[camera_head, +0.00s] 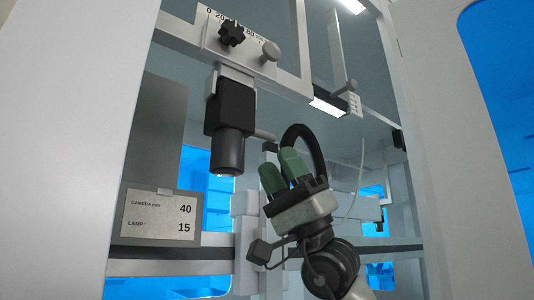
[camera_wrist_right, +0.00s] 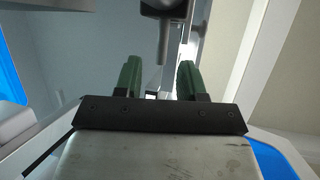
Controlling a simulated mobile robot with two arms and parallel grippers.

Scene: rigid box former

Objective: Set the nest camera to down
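The nest camera (camera_head: 230,112) is a black block with a round barrel, hanging lens down from a bracket under a scale rail (camera_head: 190,38). A black star knob (camera_head: 231,33) and a grey round knob (camera_head: 271,50) sit on the scale plate. A short grey rod (camera_head: 264,135) sticks out right of the camera. My right gripper (camera_head: 281,168) has green fingers pointing up, below and right of the camera, apart from it. In the right wrist view the fingers (camera_wrist_right: 158,75) are apart with nothing between them. A dark fitting (camera_wrist_right: 163,9) with a grey stem shows beyond them. My left gripper is out of view.
A setting plate (camera_head: 160,215) reads camera 40 mm and lamp 15 degrees. A lamp bar (camera_head: 328,104) with a small knob (camera_head: 351,86) hangs to the right. Pale cabinet walls (camera_head: 75,130) frame both sides. Posts and rails stand behind my gripper.

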